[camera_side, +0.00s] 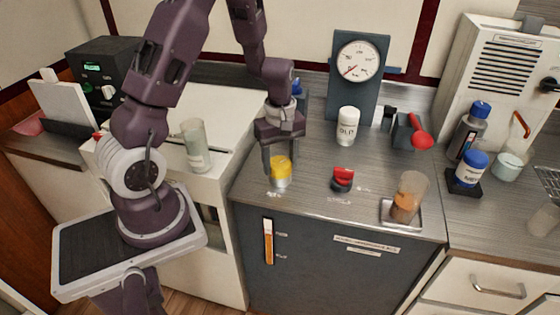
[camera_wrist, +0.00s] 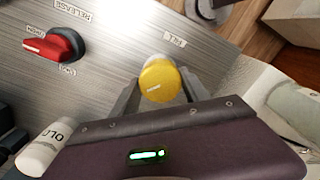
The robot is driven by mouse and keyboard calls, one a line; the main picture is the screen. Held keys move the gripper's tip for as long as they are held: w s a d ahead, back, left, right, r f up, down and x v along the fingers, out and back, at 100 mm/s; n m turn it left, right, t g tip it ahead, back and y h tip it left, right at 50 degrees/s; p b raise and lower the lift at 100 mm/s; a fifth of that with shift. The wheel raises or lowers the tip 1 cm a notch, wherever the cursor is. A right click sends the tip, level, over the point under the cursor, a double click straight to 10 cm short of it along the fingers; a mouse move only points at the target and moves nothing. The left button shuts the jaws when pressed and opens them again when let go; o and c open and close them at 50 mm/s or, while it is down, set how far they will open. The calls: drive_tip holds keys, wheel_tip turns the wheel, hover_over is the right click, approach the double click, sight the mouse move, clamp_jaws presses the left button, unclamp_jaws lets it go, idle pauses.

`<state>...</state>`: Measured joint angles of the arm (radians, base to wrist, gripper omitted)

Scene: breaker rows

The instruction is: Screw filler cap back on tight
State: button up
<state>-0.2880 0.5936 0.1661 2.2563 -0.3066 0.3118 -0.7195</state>
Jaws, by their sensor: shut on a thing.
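The yellow filler cap (camera_side: 281,164) sits on a short pale metal neck (camera_side: 280,183) on the grey worktop, left of its middle. In the wrist view the cap's round top (camera_wrist: 160,82) shows a white mark near its lower edge. My gripper (camera_side: 279,164) points down over the cap with a finger at each side. The fingers are shut on the cap, which shows between them in the wrist view (camera_wrist: 158,95). In the wrist view a "FILL" label (camera_wrist: 174,40) lies on the worktop beside the cap. The threads are hidden, so I cannot tell how tight the cap is.
A red release knob (camera_side: 343,178) is right of the cap. A white bottle (camera_side: 347,127) and a dial gauge (camera_side: 358,60) stand behind. A glass with orange-brown contents (camera_side: 408,198) stands at the front right. The worktop between cap and knob is clear.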

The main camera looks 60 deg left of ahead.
drive_tip(key=o, duration=1.3)
drive_tip(key=shift+o, duration=0.2)
drive_tip(key=shift+r, duration=0.1)
wheel_tip(320, 180, up, 7)
drive_tip(key=shift+d, duration=0.1)
drive_tip(key=s+d+r+m+t, duration=0.2)
drive_tip(key=s+d+r+m, duration=0.25)
drive_tip(key=r, duration=0.25)
drive_tip(key=s+d+r+m+t, duration=0.2)
drive_tip(key=s+d+r+m, duration=0.2)
drive_tip(key=d+r+m, duration=0.25)
drive_tip(key=s+d+r+m+t, duration=0.1)
drive_tip(key=s+d+r+m, duration=0.1)
drive_tip(key=s+m, duration=0.3)
drive_tip(key=s, duration=0.3)
drive_tip(key=shift+r+t, duration=0.3)
drive_tip(key=shift+r, duration=0.1)
